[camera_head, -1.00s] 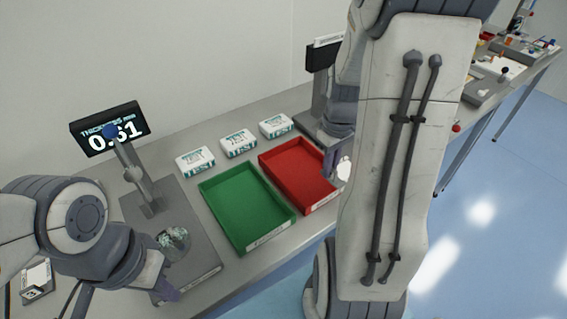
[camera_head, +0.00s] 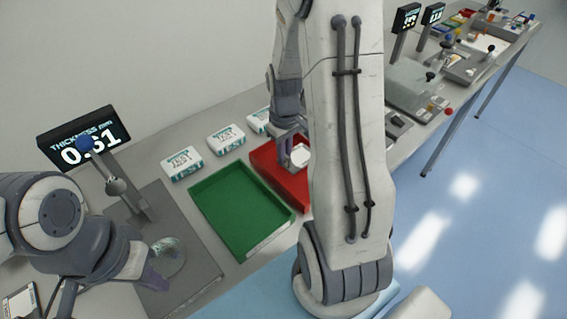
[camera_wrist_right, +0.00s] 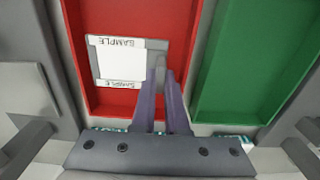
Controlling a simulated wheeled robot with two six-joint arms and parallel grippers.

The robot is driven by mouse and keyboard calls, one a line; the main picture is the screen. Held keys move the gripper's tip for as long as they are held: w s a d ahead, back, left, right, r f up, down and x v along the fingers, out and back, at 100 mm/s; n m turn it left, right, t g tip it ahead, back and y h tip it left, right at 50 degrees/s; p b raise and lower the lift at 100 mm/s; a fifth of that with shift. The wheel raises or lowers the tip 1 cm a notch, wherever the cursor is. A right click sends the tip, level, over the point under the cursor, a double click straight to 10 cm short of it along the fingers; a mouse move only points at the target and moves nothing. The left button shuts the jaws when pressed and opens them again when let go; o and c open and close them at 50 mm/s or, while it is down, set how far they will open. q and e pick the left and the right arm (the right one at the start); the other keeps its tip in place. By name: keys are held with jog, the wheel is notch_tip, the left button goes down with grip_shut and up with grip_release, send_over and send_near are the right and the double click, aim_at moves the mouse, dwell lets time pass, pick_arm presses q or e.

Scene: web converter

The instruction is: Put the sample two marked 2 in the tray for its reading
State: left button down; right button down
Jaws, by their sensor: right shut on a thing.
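My right gripper (camera_head: 292,145) is shut on a white square sample (camera_head: 300,155). The sample is over the red tray (camera_head: 268,172). In the right wrist view the sample (camera_wrist_right: 120,64) has "SAMPLE" strips on two edges, and the red tray (camera_wrist_right: 88,20) is behind it. I cannot read a 2 on it, nor tell whether it touches the tray floor. My left gripper (camera_head: 155,279) is low at the thickness gauge's grey base (camera_head: 205,268), beside a round, glassy piece (camera_head: 169,256). I cannot tell whether its jaws are open. The gauge display (camera_head: 85,138) reads 0.61.
A green tray (camera_head: 240,205) lies between the gauge and the red tray. Several white "TEST" packs (camera_head: 182,163) stand along the wall behind the trays. More instruments with displays (camera_head: 406,17) stand farther along the bench. Open floor (camera_head: 500,170) lies to the right.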

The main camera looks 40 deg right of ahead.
jog(key=shift+f, duration=2.1)
jog(key=shift+f, duration=0.2)
jog(key=c, duration=0.9)
grip_release()
jog(key=shift+c, duration=0.2)
jog(key=shift+r, duration=0.15)
